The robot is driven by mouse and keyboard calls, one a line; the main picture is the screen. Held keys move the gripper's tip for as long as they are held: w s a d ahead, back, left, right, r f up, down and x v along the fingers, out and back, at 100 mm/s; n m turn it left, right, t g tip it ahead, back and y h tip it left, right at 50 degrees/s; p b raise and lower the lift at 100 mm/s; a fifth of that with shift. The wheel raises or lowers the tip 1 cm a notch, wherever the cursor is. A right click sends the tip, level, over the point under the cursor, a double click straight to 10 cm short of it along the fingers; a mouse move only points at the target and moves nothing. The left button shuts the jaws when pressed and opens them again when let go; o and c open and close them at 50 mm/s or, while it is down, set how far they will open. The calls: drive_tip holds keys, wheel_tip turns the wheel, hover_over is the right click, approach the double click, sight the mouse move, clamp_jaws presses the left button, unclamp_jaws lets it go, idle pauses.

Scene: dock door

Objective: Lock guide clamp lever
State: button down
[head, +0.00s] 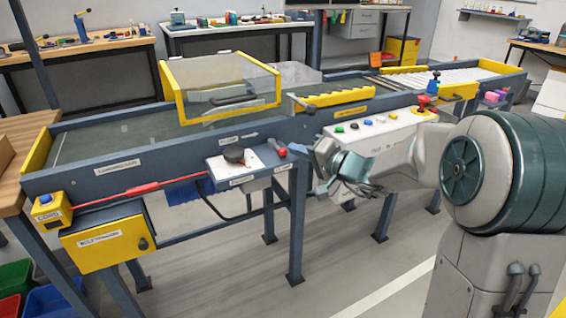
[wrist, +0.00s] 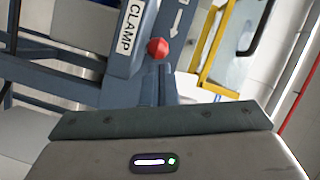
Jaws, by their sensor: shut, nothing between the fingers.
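The red ball knob of the guide clamp lever (head: 281,150) shows at the conveyor's front side, by the right edge of a small white panel. In the wrist view the red knob (wrist: 157,48) sits beside a white CLAMP label (wrist: 130,35), just beyond my gripper's top edge. My gripper (head: 326,162) is shut and empty, a little to the right of the knob in the head view. Its grey body fills the bottom of the wrist view. The fingertips are not clear there, and I cannot tell whether they touch the lever.
The conveyor frame (head: 110,172) runs across the middle, with a yellow-framed clear guard (head: 222,87) above it. A black knob (head: 234,154) stands on the white panel. A button panel (head: 375,130) is near my arm. A red bar (head: 130,192) runs along the front left. Floor in front is clear.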

drive_tip(key=shift+s+a+b, duration=0.2)
drive_tip(key=shift+s+b, duration=0.05)
drive_tip(key=shift+b, duration=0.4)
drive_tip(key=shift+s+a, duration=0.2)
drive_tip(key=shift+a, duration=0.1)
drive_tip(key=shift+d, duration=0.1)
